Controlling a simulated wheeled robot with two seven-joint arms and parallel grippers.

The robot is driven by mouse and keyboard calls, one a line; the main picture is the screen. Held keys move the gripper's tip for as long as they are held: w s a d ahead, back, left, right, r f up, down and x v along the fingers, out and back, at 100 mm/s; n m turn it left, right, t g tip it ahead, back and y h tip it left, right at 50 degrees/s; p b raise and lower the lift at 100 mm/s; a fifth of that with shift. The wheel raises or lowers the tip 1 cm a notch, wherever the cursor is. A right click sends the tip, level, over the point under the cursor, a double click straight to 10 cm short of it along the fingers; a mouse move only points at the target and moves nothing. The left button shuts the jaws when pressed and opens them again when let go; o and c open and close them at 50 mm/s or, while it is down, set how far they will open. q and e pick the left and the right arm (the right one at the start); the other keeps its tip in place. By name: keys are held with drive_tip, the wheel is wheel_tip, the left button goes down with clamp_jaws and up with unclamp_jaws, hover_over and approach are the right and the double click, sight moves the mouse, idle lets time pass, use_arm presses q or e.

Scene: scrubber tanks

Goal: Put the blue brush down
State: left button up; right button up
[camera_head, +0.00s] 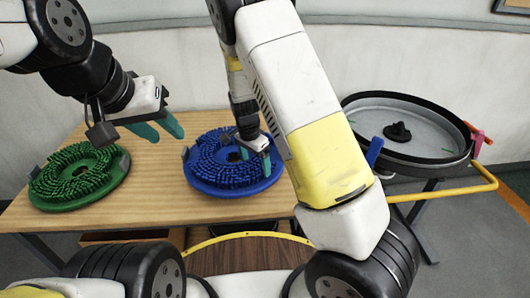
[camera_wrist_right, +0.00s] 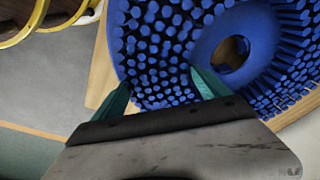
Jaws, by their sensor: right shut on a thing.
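The blue brush (camera_head: 210,165) is a round disc with bristles facing up and a hole in its middle. It lies flat over the wooden table near its right side; I cannot tell whether its underside touches the table. My right gripper (camera_head: 258,162) reaches down onto the brush's right part and is shut on it. In the right wrist view the teal fingers (camera_wrist_right: 160,92) stand either side of a band of bristles, one by the central hole of the blue brush (camera_wrist_right: 160,45). My left gripper (camera_head: 159,129) is open and empty above the table, between the two brushes.
A green brush (camera_head: 78,175) lies at the left on the wooden table (camera_head: 150,205). A round scrubber tank (camera_head: 410,110) with a black knob stands at the right, with a yellow bar (camera_head: 450,192) around it. Bare table lies between the brushes.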

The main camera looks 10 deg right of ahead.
drive_tip(key=w+a, duration=0.1)
drive_tip(key=a, duration=0.1)
drive_tip(key=w+a, duration=0.2)
drive_tip(key=shift+f, duration=2)
drive_tip(key=o, duration=1.9)
drive_tip(key=shift+s, duration=0.1)
